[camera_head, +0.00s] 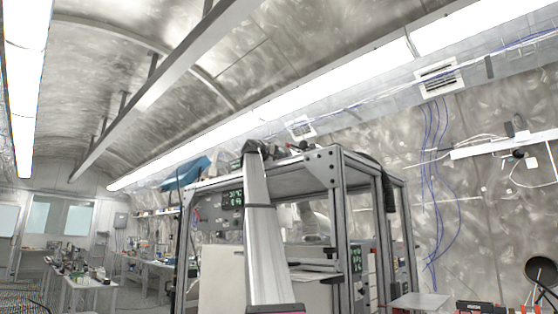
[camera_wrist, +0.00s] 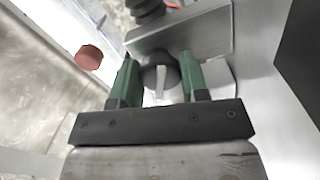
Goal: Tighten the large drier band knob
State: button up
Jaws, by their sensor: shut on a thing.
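In the wrist view my gripper (camera_wrist: 159,78) has two green fingers on a dark bar. The fingers are closed around a dark grey rounded knob (camera_wrist: 161,69) with a paler raised bar, one finger on each side. The knob sits in front of a grey metal bracket or plate (camera_wrist: 200,35). The fingertips partly cover the knob's sides. I cannot tell how far the knob is turned. Neither the gripper nor the knob can be made out in the head view.
A red round knob (camera_wrist: 89,57) is left of the fingers, and a black ribbed part (camera_wrist: 145,8) is above. A dark panel (camera_wrist: 299,55) stands at the right. The head view shows a metal-framed rig (camera_head: 335,215) and workbenches (camera_head: 90,281) at the far left.

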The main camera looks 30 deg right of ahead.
jog(key=shift+f, duration=0.1)
jog(key=o, duration=0.9)
jog(key=shift+o, duration=0.2)
jog(key=v, duration=1.1)
